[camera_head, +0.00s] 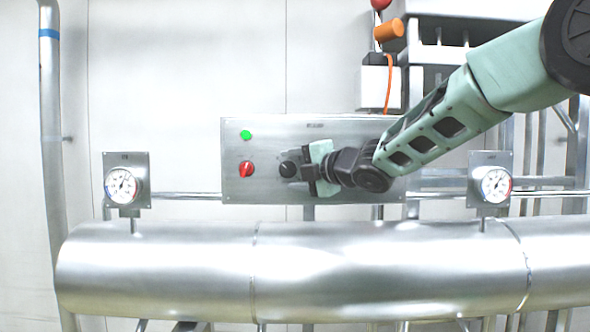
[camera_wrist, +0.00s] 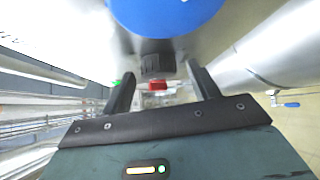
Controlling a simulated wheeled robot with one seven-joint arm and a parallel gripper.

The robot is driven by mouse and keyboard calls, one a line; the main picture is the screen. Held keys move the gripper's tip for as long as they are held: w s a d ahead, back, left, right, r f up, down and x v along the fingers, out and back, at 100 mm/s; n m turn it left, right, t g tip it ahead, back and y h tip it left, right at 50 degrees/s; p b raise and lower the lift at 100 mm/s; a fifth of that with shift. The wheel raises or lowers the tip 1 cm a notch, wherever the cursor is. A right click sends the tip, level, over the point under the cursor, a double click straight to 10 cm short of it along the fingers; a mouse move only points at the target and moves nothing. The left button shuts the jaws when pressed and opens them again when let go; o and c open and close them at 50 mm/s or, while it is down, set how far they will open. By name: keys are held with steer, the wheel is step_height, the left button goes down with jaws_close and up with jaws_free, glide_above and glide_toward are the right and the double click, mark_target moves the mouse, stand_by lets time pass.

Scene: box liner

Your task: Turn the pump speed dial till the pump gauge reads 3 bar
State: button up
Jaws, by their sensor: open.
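The steel control panel (camera_head: 238,190) carries a black round dial (camera_head: 288,169), a red knob (camera_head: 247,169) and a lit green lamp (camera_head: 246,134). Its labels are too small to read, so I cannot tell for sure that the black dial is the pump speed dial. My gripper (camera_head: 303,172) is open just right of the black dial. In the wrist view a ridged black dial (camera_wrist: 157,65) shows between the fingertips; contact cannot be told. Round gauges stand left (camera_head: 122,185) and right (camera_head: 495,185); their readings and names are too small to tell.
A large steel cylinder (camera_head: 180,270) runs across below the panel. A box with an orange cable (camera_head: 388,85) is above the panel's right part. A blue round part (camera_wrist: 165,15) fills the top of the wrist view.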

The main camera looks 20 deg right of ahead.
steer(key=c, duration=1)
steer(key=shift+o, duration=0.2)
steer(key=shift+f+b, duration=0.2)
steer(key=shift+b, duration=0.5)
